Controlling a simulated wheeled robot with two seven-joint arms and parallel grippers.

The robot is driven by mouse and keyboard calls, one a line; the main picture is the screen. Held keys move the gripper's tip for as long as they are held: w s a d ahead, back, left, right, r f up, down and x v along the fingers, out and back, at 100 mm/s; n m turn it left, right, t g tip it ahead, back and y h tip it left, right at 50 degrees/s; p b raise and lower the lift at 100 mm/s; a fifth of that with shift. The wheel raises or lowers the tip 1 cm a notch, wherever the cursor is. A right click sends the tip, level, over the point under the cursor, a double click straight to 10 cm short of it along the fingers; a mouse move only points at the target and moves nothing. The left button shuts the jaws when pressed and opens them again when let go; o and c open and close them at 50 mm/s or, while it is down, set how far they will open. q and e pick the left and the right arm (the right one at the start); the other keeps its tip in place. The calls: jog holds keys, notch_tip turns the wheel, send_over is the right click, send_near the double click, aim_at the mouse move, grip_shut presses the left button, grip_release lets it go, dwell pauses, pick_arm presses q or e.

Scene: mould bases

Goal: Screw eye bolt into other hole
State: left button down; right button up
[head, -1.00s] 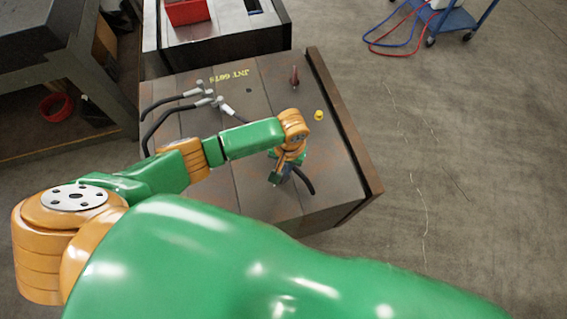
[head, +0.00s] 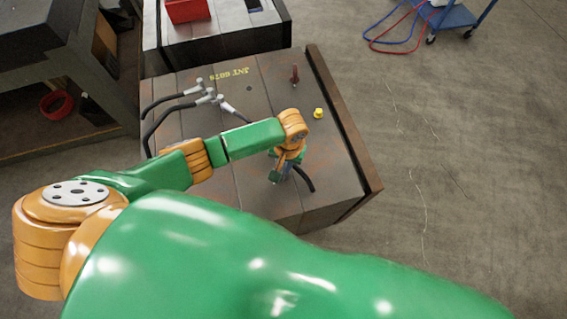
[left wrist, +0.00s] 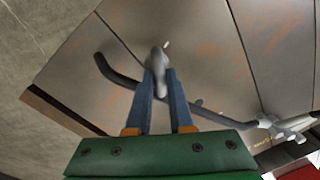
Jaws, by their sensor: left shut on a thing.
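My left gripper (left wrist: 159,72) is shut on a grey rounded metal piece (left wrist: 157,58), which looks like the eye bolt. Its ring is seen nearly edge-on, and its lower end is hidden. In the head view the left gripper (head: 276,174) points down at the front middle of the brown mould base (head: 230,190). Whether the bolt sits in a hole there cannot be told. A small dark hole (head: 249,89) shows in the top near the back. My right gripper is not in view.
Black hoses (head: 160,115) with grey fittings (head: 209,94) lie on the left; one runs under my left arm and past the gripper. A yellow piece (head: 318,113) and a red-brown upright piece (head: 295,74) stand on the right. A blue cart (head: 455,20) stands beyond.

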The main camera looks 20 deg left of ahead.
pick_arm(q)
jog(key=shift+f, duration=0.2)
jog(key=shift+f, duration=0.1)
jog(key=shift+f+b, duration=0.9)
jog(key=shift+f, duration=0.35)
jog(key=shift+r, duration=0.1)
jog(key=shift+a+r+m+p, duration=0.15)
jog(key=shift+m+p, duration=0.35)
jog(key=shift+m, duration=0.5)
jog(key=m, duration=0.2)
jog(key=shift+m+p, duration=0.4)
jog(key=shift+m+t, duration=0.3)
jog(key=shift+m, duration=0.9)
jog(key=shift+f+m, duration=0.25)
jog(key=shift+m, duration=0.65)
